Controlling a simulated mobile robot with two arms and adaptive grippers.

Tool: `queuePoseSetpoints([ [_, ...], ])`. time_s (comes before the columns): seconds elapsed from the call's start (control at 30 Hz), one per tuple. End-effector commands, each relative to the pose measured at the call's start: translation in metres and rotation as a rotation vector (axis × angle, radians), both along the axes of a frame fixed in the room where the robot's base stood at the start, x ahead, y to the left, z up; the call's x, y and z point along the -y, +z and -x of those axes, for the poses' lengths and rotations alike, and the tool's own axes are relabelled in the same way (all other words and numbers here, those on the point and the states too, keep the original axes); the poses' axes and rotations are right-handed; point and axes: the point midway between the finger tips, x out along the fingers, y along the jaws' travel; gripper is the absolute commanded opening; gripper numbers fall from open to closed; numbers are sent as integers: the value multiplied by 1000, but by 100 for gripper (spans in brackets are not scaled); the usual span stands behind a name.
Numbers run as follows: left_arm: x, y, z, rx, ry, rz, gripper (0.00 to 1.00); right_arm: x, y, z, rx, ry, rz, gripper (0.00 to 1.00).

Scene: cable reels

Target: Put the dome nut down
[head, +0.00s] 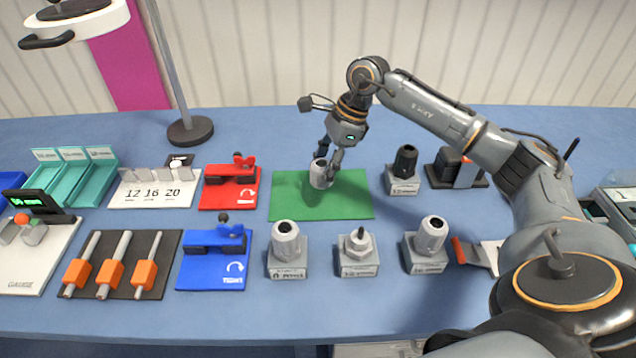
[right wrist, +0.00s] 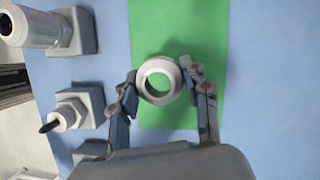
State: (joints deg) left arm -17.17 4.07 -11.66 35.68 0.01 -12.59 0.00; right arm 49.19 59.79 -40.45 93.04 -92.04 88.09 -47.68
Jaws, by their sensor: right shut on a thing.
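The dome nut (head: 320,173) is a light grey ring-shaped piece with a round hole through it. It is at the green mat (head: 345,206) in the middle of the table. My right gripper (head: 328,165) is shut on it from behind and above. In the right wrist view the dome nut (right wrist: 159,81) sits between the two fingertips (right wrist: 158,82), over the green mat (right wrist: 178,30). I cannot tell whether its underside touches the mat. My left gripper is not in view.
Grey blocks with cable glands stand in front of the mat, one (head: 357,252) nearly below it. A red fixture (head: 231,186) is left of the mat, a blue fixture (head: 214,258) front left. A black-topped block (head: 404,170) stands right. Most of the mat is bare.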

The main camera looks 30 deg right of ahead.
Motion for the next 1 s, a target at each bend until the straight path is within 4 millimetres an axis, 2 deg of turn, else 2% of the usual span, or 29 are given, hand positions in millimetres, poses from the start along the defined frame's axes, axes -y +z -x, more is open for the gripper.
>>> queuePoseSetpoints([
  [0.03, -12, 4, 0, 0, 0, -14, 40, 0, -7, 1, -4, -1, 0, 9],
  [0.1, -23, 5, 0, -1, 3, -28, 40, 0, -15, 0, -2, 0, -2, 9],
  [0.2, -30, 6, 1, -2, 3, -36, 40, 0, -22, 0, -1, 0, 0, 9],
  [0.27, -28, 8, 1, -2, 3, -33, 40, 0, -27, 0, -1, -1, 0, 9],
  [0.53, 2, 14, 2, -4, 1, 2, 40, 0, -58, 0, 0, 0, -1, 9],
  [0.83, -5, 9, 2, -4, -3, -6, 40, 0, -62, 0, 1, 1, -1, 9],
  [0.87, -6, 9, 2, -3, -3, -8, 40, 0, -61, 0, 1, 1, -1, 48],
  [0.97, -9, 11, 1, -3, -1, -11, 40, 0, -60, 0, 1, 1, -1, 69],
  [1.0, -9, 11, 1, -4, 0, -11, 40, 0, -60, 0, 1, 1, -1, 69],
])
